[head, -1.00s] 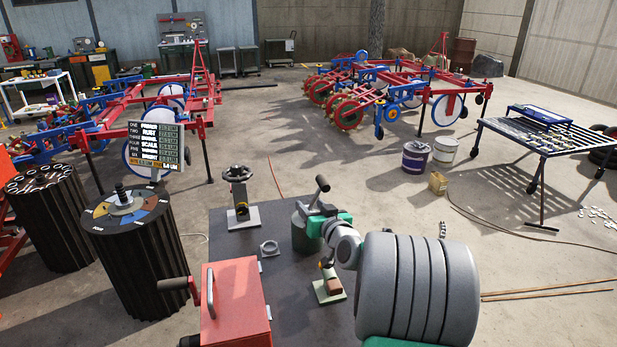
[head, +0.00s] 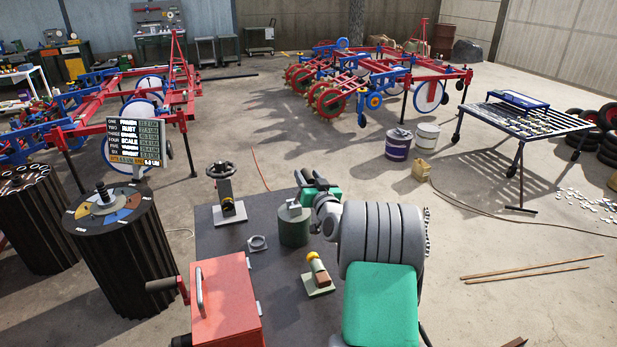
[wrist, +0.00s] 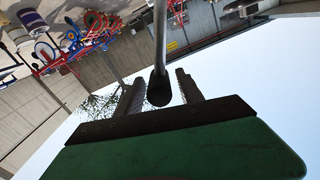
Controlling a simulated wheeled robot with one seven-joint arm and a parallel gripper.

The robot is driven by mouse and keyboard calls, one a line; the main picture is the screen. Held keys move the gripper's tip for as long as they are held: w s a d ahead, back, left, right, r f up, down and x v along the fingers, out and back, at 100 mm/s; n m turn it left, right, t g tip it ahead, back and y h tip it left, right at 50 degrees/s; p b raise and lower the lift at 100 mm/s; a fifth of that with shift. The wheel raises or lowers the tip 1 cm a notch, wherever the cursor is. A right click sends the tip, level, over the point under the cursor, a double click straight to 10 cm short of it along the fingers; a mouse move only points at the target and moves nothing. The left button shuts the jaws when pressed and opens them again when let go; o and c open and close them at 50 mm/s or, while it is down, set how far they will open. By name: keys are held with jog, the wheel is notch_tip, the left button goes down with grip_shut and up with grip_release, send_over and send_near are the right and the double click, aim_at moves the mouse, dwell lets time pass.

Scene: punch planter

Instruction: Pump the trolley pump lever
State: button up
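The pump is a dark green cylinder (head: 293,228) with a grey bracket on top, standing on the dark trolley top (head: 225,240). In the head view my green and grey gripper (head: 308,180) is just above and right of the pump, and hides most of the lever. In the wrist view the lever (wrist: 160,45) is a grey rod ending in a black grip (wrist: 159,89). This grip lies between the two dark fingers of my gripper (wrist: 160,93). The fingers stand apart, one on each side; contact is not clear.
A red box (head: 225,302) with a crank is at the trolley's front. A handwheel stand (head: 226,195), a ring (head: 257,243) and a small block with a yellow part (head: 317,272) share the top. Black ribbed drums (head: 118,255) stand left.

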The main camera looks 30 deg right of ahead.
grip_shut()
dwell(1.2)
